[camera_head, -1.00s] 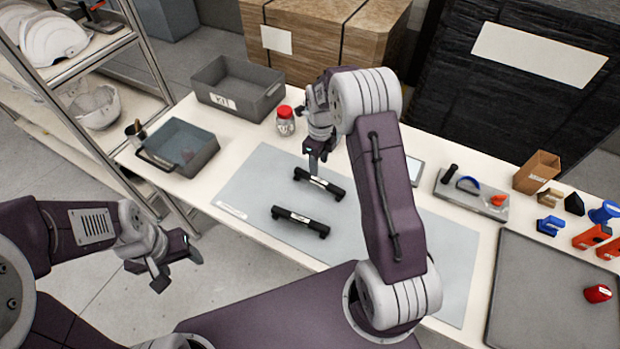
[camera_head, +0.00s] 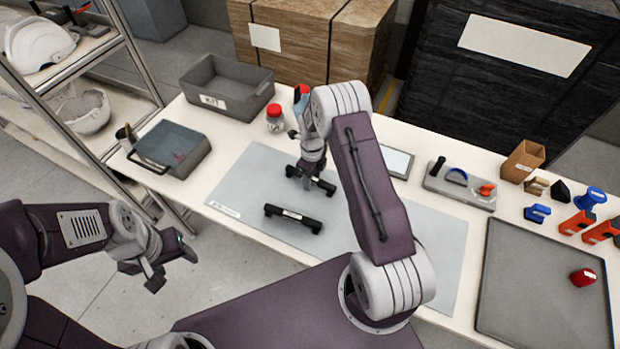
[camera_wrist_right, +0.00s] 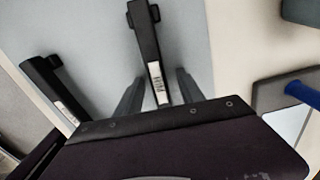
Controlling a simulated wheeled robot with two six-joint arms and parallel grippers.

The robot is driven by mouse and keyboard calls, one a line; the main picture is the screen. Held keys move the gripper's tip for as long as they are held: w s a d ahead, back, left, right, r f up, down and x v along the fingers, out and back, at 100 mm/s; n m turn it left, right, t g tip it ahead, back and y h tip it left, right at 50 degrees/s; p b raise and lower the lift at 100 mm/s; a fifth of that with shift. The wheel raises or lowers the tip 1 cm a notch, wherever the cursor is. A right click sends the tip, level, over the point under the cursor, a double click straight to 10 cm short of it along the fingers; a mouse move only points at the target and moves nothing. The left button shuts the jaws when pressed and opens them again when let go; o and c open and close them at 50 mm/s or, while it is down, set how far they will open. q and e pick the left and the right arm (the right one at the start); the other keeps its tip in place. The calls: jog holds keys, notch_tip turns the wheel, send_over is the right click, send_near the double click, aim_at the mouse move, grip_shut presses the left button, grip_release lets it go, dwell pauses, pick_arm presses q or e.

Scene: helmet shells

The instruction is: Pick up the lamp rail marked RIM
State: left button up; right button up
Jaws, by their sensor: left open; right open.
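Two black lamp rails with white labels lie on the grey mat. The far rail (camera_head: 325,186) is partly hidden by my right gripper (camera_head: 311,180), which is down over its middle. In the right wrist view this rail (camera_wrist_right: 146,38) runs between the two open fingers, and its label appears to read RIM. The fingers stand on either side of it, not closed on it. The near rail (camera_head: 293,218) lies apart, towards the front; it also shows at the left of the wrist view (camera_wrist_right: 48,88). My left gripper (camera_head: 172,268) is open and empty, off the table's front edge.
The grey mat (camera_head: 245,190) is clear around the rails. A tool holder (camera_head: 458,188) and a dark tray (camera_head: 545,290) are to the right.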

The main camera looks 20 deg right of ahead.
aim_at(314, 177)
jog(key=shift+s+r, duration=0.1)
grip_shut()
jog(key=shift+r, duration=0.3)
jog(key=r, duration=0.2)
jog(key=r+b, duration=0.1)
jog(key=shift+d+r, duration=0.4)
jog(key=s+d+r+b, duration=0.1)
jog(key=s+d+r, duration=0.2)
jog(key=d+r, duration=0.3)
jog(key=d, duration=0.4)
jog(key=shift+d+r, duration=0.3)
